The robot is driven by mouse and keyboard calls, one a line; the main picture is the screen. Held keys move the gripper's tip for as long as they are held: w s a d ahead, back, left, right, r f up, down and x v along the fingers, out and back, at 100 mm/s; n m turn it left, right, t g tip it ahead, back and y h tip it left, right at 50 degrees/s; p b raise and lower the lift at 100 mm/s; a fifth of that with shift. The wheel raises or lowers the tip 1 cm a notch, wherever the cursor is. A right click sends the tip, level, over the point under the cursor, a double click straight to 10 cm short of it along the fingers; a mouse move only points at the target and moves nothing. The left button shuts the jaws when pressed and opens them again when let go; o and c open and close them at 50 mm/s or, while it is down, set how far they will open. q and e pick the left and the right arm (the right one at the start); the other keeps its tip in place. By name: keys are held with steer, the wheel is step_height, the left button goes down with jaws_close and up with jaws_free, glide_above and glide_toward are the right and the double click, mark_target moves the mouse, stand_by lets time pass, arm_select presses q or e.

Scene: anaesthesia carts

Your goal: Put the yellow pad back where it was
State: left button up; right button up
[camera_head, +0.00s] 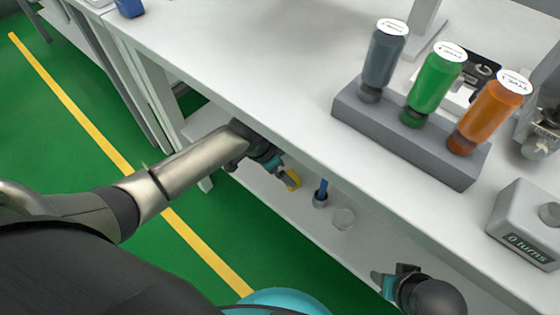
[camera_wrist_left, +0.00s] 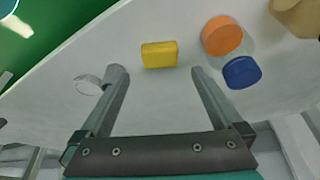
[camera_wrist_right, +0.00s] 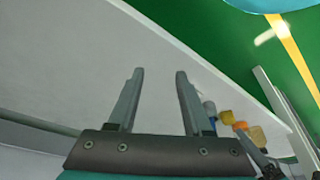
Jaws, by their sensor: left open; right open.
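The yellow pad (camera_wrist_left: 159,54) lies on the white lower shelf (camera_wrist_left: 150,100), and shows just beyond my left fingertips in the left wrist view. My right gripper (camera_head: 386,283) is at the front right in the head view. In the right wrist view the right gripper (camera_wrist_right: 159,74) is open and empty, with bare shelf beyond it.
In the left wrist view an orange round piece (camera_wrist_left: 222,36) and a blue one (camera_wrist_left: 241,72) lie right of the pad. A clear round piece (camera_wrist_left: 89,84) lies left. The bench top (camera_head: 240,65) overhangs the shelf and carries a grey bottle rack (camera_head: 400,143).

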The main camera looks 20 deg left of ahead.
arm_select(q)
steer(key=s+n+y, duration=0.2)
steer(key=s+n, duration=0.4)
steer(key=s, duration=1.2)
steer(key=shift+s+a+f+y+p, duration=0.25)
steer(key=shift+a+f+y+p, duration=0.1)
steer(key=shift+a+f, duration=0.1)
arm_select(e)
steer(key=shift+s+f, duration=0.25)
steer(key=shift+f, duration=0.8)
arm_select(q)
steer(key=shift+s+p, duration=0.1)
steer(key=shift+p, duration=0.65)
arm_select(e)
steer(key=shift+s+g, duration=0.1)
steer(key=shift+g, duration=0.2)
